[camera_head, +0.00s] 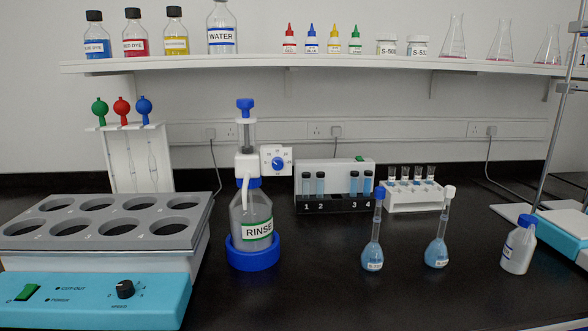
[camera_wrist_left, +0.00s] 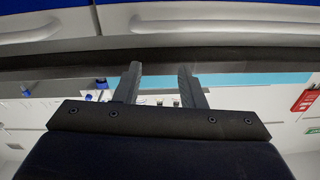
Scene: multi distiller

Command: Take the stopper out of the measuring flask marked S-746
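Two measuring flasks with blue liquid stand upright on the black bench in the head view. One flask (camera_head: 372,255) has a blue stopper (camera_head: 379,194) in its neck. The other flask (camera_head: 436,251), to its right, has a white stopper (camera_head: 449,191) in its neck. Each bulb has a small white label whose text is too small to read, so I cannot tell which is S-746. My left gripper (camera_wrist_left: 159,72) shows only in its wrist view, with its two fingers apart and nothing between them. My right gripper is in no view.
A blue-collared rinse bottle (camera_head: 250,210) stands left of the flasks, and a small white bottle (camera_head: 518,246) right. Behind are a vial block (camera_head: 335,206) and a tube rack (camera_head: 412,197). A water bath (camera_head: 95,300) fills the left front. The bench before the flasks is clear.

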